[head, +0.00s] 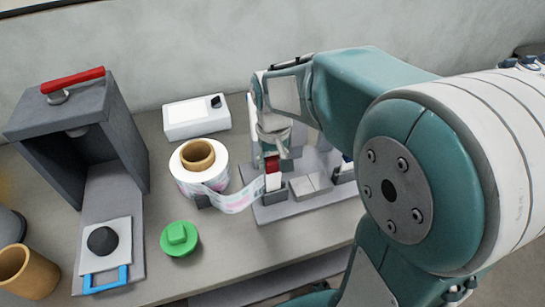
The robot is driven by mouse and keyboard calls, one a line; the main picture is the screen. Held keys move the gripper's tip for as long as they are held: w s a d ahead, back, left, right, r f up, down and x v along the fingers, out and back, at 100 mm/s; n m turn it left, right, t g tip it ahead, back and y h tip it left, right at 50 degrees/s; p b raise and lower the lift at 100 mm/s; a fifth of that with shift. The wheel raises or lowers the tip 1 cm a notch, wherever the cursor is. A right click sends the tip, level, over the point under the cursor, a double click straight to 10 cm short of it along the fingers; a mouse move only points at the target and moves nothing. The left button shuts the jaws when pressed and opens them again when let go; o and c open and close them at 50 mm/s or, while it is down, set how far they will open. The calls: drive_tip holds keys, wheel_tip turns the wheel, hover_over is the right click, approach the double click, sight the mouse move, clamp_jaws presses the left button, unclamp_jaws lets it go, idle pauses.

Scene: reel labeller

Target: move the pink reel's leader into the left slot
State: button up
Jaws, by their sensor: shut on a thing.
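The pink reel (215,160) is a white roll with a brown core, standing on the table left of centre. Its leader (238,197), a pale strip with pink print, runs right from the reel to the front left of a grey slotted base (285,211). My gripper (273,153) points down over the base's left side and is shut at the leader's end, by a red-topped white piece (273,164). The fingertips are small and partly hidden, so the exact grip is unclear. I cannot tell whether the strip is inside the left slot.
A grey open housing with a red handle (72,81) stands at left. A green knob (179,238) lies in front of the reel, and a white box (196,118) stands behind it. A brown cylinder (27,271) is at lower left. My arm covers the right side.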

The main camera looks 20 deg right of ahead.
drive_tip(key=shift+f, duration=1.65)
drive_tip(key=o, duration=1.2)
wheel_tip(320, 180, up, 12)
drive_tip(key=shift+s, duration=0.1)
